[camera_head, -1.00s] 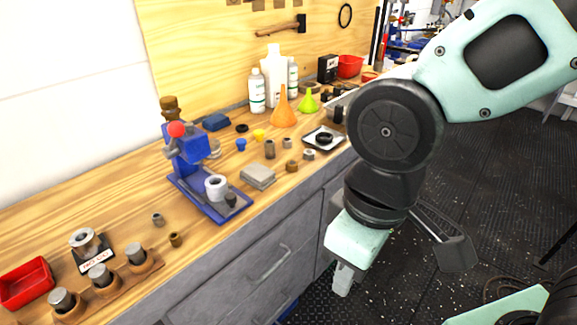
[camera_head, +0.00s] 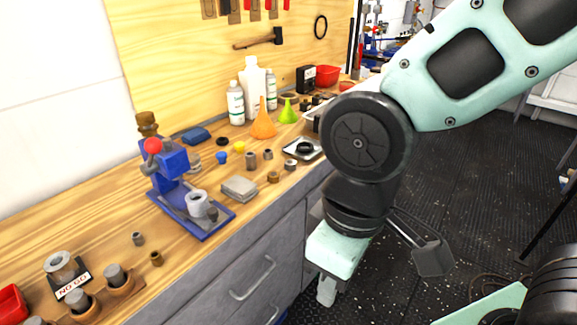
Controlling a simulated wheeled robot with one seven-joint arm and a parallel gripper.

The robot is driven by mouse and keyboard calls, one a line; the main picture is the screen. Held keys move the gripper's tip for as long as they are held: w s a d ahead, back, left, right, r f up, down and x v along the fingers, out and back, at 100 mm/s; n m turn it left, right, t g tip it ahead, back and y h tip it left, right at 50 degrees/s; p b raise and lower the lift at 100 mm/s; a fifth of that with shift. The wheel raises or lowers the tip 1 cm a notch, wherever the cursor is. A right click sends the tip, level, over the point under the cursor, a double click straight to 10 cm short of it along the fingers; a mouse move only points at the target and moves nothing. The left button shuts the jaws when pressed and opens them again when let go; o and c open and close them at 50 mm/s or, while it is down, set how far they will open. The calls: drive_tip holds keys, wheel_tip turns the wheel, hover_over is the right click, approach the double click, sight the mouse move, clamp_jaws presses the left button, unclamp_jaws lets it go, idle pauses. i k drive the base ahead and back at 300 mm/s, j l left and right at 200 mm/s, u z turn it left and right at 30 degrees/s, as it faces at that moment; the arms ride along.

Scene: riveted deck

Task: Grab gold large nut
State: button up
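Two brass-brown nuts stand on the wooden workbench (camera_head: 100,218). One brass nut (camera_head: 273,177) is near the bench's front edge, right of the grey block. Another small brass nut (camera_head: 156,258) is at the front left, near the NO GO gauge. I cannot tell for sure which is the gold large nut. My gripper (camera_head: 326,293) hangs fingers down in front of the drawers, beyond the bench edge and below its top. It is apart from both nuts. Its fingers overlap in this view, so its opening is hidden.
A blue press (camera_head: 175,180) stands mid-bench, with a grey block (camera_head: 239,188) beside it. Grey nuts (camera_head: 290,165), a black ring on a tray (camera_head: 305,148), an orange funnel (camera_head: 263,122) and white bottles (camera_head: 255,90) are farther back. Open floor (camera_head: 460,190) lies right.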

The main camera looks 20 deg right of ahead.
sight(273, 176)
drive_tip(key=i+l, duration=0.65)
drive_tip(key=l, duration=0.15)
